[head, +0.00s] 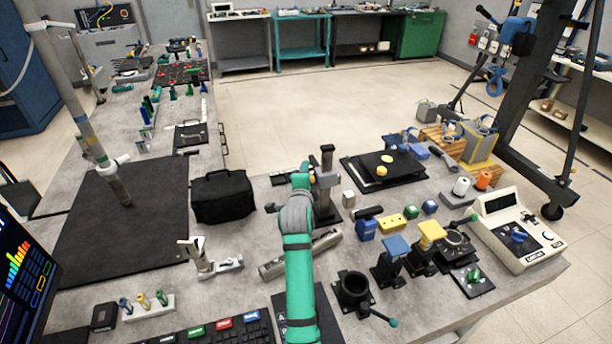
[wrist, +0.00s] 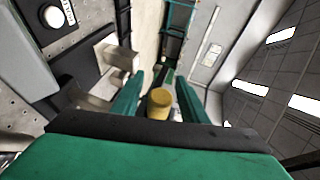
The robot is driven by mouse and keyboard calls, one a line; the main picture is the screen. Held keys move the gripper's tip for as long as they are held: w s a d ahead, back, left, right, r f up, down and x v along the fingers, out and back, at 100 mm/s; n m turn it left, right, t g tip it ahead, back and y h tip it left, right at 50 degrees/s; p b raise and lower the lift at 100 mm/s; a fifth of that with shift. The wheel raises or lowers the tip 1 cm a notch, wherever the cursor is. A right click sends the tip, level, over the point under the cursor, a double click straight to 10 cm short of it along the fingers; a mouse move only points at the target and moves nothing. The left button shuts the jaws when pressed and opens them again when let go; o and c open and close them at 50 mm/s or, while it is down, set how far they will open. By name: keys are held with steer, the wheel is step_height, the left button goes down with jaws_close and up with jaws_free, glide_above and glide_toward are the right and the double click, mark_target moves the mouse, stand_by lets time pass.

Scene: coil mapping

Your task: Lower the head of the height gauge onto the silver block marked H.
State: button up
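The height gauge (head: 327,160) stands on the table as a dark upright column, just beyond the end of my green arm. A small silver block (head: 348,198) sits on the right beside its base; no letter is readable on it. A yellow knob shows at the gauge's left side, and a yellow cylinder (wrist: 159,103) in the wrist view looks like this knob. My gripper (wrist: 160,85) is open, with the yellow cylinder between its green fingers and gaps visible on both sides. In the head view my arm mostly hides the gripper and the gauge's lower left part.
A black bag (head: 221,197) lies left of the gauge. A black plate (head: 382,170) with yellow pieces is behind right. Yellow, blue and green blocks and a black round holder (head: 353,290) stand to the right and front.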

jaws_close()
steer(key=shift+f, duration=2.1)
jaws_free()
steer(key=v, duration=1.1)
steer(key=shift+w, duration=0.15)
